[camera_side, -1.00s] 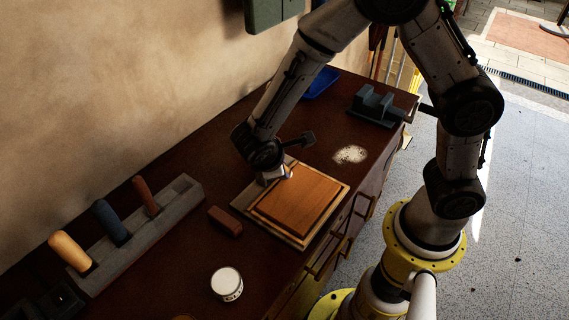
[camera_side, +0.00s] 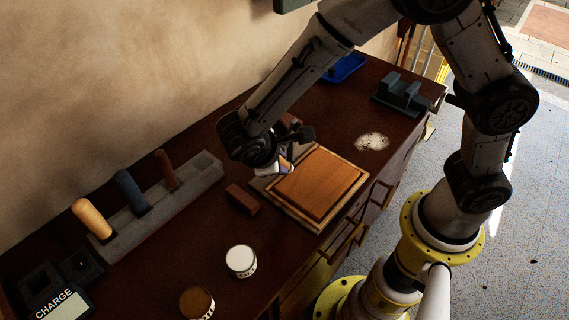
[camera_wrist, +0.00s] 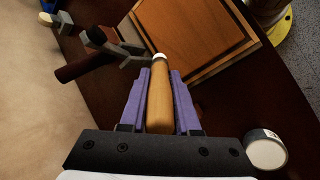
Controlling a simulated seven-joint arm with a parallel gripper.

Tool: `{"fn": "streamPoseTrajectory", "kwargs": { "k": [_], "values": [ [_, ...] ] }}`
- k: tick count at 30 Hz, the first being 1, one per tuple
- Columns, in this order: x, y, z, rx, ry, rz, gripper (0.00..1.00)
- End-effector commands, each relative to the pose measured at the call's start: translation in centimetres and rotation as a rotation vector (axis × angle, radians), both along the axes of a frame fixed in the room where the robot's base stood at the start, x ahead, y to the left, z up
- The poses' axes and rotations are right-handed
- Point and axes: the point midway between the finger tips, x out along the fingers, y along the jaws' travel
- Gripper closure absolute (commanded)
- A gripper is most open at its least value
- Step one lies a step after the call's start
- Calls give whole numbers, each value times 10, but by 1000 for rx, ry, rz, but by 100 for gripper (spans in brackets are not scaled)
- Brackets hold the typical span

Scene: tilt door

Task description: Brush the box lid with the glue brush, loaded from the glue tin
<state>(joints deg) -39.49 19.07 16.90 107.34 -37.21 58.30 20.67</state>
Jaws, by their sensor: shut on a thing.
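My gripper (camera_wrist: 160,100) is shut on the glue brush (camera_wrist: 160,95), a tan wooden handle with a white end. The bristles cannot be made out. In the side view my gripper (camera_side: 282,165) is by the left edge of the wooden box lid (camera_side: 320,185), a flat panel with a dark groove around its border. The lid also shows in the wrist view (camera_wrist: 195,35). A white-topped tin (camera_side: 240,260) stands nearer the front, and a brown-topped tin (camera_side: 196,302) beside it is partly cut off. Which one is the glue tin cannot be told.
A red-brown block (camera_side: 242,198) lies left of the lid. A grey rack (camera_side: 150,210) holds several handles along the wall. A dark red and grey tool (camera_wrist: 85,68) lies near my gripper. A grey vise-like block (camera_side: 400,95) and blue tray (camera_side: 345,68) are farther back.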

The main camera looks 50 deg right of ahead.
Motion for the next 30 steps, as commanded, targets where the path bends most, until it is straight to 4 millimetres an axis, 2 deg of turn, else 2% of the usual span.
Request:
{"fn": "streamPoseTrajectory", "kwargs": {
  "k": [18,30],
  "values": [
    [-1,-1,53,-2,3,0,100],
    [-1,-1,57,-3,4,1,100]
  ]
}}
